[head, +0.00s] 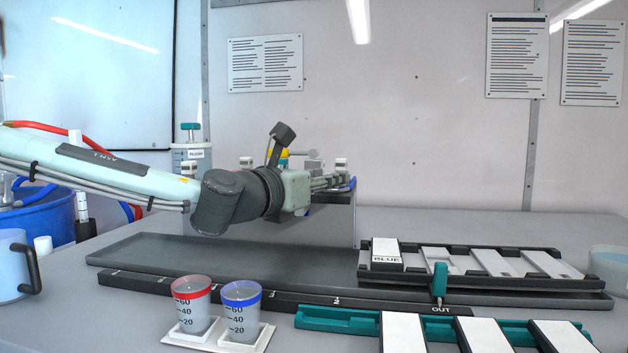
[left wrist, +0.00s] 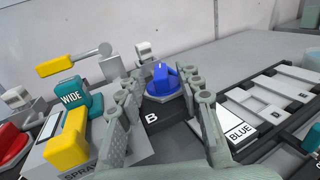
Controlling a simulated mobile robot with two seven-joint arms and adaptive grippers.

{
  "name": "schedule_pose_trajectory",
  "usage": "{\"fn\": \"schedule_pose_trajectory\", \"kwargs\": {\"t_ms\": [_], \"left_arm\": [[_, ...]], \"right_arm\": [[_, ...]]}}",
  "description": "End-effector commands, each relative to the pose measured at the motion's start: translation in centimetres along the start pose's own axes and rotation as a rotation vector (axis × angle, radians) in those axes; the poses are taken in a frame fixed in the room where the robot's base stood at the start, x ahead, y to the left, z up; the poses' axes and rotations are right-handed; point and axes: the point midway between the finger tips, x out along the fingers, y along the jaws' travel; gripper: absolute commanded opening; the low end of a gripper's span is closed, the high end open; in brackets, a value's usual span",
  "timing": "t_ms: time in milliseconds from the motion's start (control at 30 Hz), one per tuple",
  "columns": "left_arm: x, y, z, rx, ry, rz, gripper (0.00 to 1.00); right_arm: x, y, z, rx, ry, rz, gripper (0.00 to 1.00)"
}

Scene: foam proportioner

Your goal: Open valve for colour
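A blue valve knob (left wrist: 166,76) with a raised grip sits on a black block marked B (left wrist: 160,115) in the left wrist view. In the head view only a sliver of blue (head: 351,183) shows past my gripper. My left gripper (left wrist: 165,78) is open, its two fingers on either side of the blue knob with gaps visible; contact cannot be told. In the head view the left gripper (head: 338,180) reaches in from the left over the grey valve housing (head: 335,217). A card reading BLUE (head: 386,253) lies in the rack at right. My right gripper is not in view.
Left of the knob are a teal WIDE piece (left wrist: 80,97), a yellow handle (left wrist: 68,140), a yellow lever (left wrist: 62,65) and a red knob (left wrist: 12,145). Red-rimmed (head: 192,305) and blue-rimmed (head: 241,312) cups stand in front. The grey tray (head: 180,258) is clear.

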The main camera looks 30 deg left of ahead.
Motion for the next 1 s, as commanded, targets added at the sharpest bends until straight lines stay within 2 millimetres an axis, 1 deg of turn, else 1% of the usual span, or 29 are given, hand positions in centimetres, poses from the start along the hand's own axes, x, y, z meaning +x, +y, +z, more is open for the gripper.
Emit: {"fn": "schedule_pose_trajectory", "kwargs": {"t_ms": [33,200,400,567,833,867,1000], "left_arm": [[-0.9,-0.1,0.2,-0.004,-0.004,-0.002,0.35],[-3.2,-0.1,0.2,-0.003,-0.005,-0.001,0.35],[-5.1,0.0,0.2,-0.001,-0.003,0.000,0.35],[-5.8,0.0,0.0,-0.002,-0.001,-0.001,0.35],[-5.8,0.0,0.0,-0.001,-0.001,-0.001,0.35],[-5.8,0.0,0.0,-0.001,-0.001,-0.001,0.38],[-5.8,0.0,0.6,-0.001,-0.001,0.000,0.55]], "right_arm": [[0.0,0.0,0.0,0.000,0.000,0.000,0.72],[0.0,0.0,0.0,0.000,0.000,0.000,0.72],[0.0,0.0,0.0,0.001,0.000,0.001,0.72],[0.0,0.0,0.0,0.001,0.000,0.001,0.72],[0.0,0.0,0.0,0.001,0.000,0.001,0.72],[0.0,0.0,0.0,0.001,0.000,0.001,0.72],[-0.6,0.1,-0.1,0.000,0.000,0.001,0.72]]}}
